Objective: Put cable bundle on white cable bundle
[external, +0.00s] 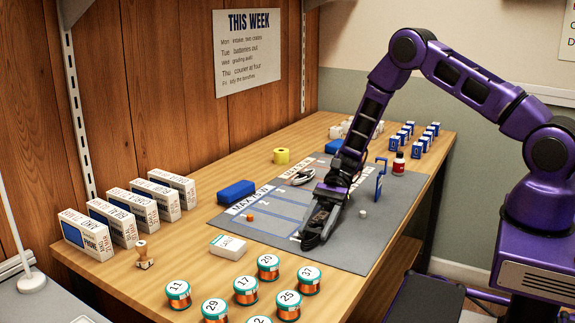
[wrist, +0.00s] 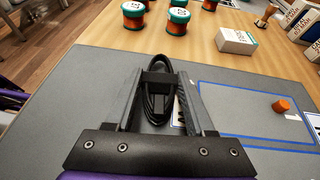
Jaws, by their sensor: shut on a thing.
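My gripper (external: 313,232) is low over the near part of the grey mat (external: 365,245). In the wrist view my gripper (wrist: 161,85) has its two fingers either side of a black looped cable bundle (wrist: 157,97) with a dark band around it, and is shut on it. The bundle lies lengthwise between the fingers, close to the mat's edge. I cannot tell whether it touches the mat or something beneath it.
Copper spools with numbered white tops (external: 246,290) and a white box (external: 228,246) stand near the mat. A small orange piece (external: 250,217), a blue block (external: 236,191), a blue stand (external: 380,180) and a red bottle (external: 398,163) are around my arm. Phone boxes (external: 130,215) line the left.

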